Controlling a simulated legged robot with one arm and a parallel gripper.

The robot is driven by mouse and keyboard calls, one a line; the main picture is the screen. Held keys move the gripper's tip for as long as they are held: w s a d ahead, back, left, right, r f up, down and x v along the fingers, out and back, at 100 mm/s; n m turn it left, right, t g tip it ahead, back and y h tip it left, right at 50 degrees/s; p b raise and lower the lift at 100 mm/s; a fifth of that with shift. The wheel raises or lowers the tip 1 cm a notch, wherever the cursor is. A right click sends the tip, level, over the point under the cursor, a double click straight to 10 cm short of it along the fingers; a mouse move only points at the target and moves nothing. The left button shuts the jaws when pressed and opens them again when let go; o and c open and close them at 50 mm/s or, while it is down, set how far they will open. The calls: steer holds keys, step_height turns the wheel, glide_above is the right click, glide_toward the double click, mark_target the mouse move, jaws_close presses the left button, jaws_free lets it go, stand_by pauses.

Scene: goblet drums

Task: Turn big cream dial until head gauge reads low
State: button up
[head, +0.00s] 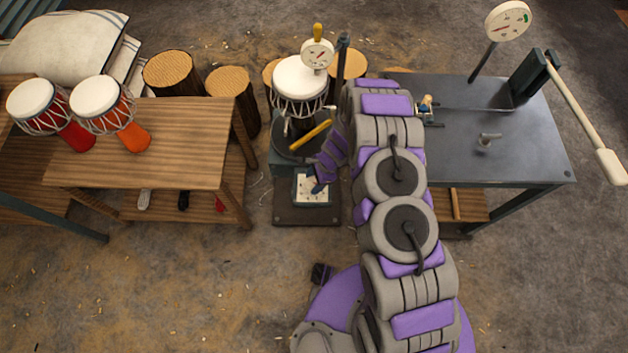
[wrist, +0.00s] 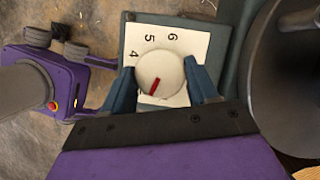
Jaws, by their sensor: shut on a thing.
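The big cream dial (wrist: 161,66) sits on a white plate (wrist: 200,42) with numbers 4, 5 and 6 visible in the wrist view. Its red mark points down and slightly left there. My gripper (wrist: 158,78) is shut on the dial, one blue-grey finger on each side. In the head view my gripper (head: 317,186) is at the white plate (head: 312,198) on the drum stand's base, covering most of the dial. A drum with a cream head (head: 299,78) stands above. A small round gauge (head: 317,54) sits at that head; its needle is too small to read.
A wooden table (head: 150,165) with two goblet drums (head: 103,97) stands left. A dark metal bench (head: 520,150) stands right, with another gauge (head: 507,20) and a long-handled lever (head: 585,105). A yellow handle (head: 311,135) is just above my gripper. Log stools stand behind.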

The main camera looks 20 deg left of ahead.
steer(key=shift+m+b, duration=0.45)
steer(key=shift+m, duration=0.15)
steer(key=shift+w+m+t+b, duration=0.1)
steer(key=shift+m+t+b, duration=0.3)
steer(key=shift+m, duration=0.1)
steer(key=shift+r, duration=0.1)
steer(key=o, duration=1.1)
steer(key=shift+c, duration=0.2)
steer(key=p+v, duration=0.4)
steer(key=v, duration=1.3)
steer(key=shift+d, duration=0.35)
